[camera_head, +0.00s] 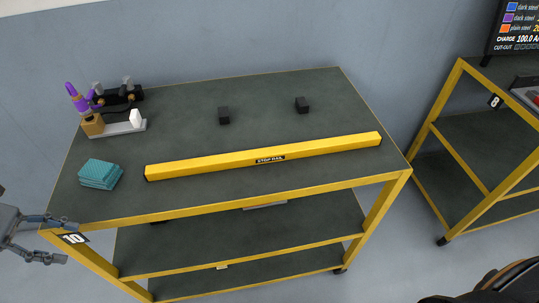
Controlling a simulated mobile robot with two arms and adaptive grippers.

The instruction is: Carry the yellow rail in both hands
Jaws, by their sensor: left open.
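The yellow rail (215,162) is a long bar with a dark label reading "STOP RAIL". It lies across the front half of the dark table top (250,193), slightly slanted, its right end farther back. My left gripper (72,239) is open and empty at the left edge of the view, by the table's front left corner. It is apart from the rail, to the left of and in front of its left end. My right gripper is not in view; a dark rounded shape shows at the bottom right corner.
A stack of teal pads (100,174) lies left of the rail. A fixture with purple parts (78,98) stands at the back left. Another yellow-framed cart (455,135) stands at right.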

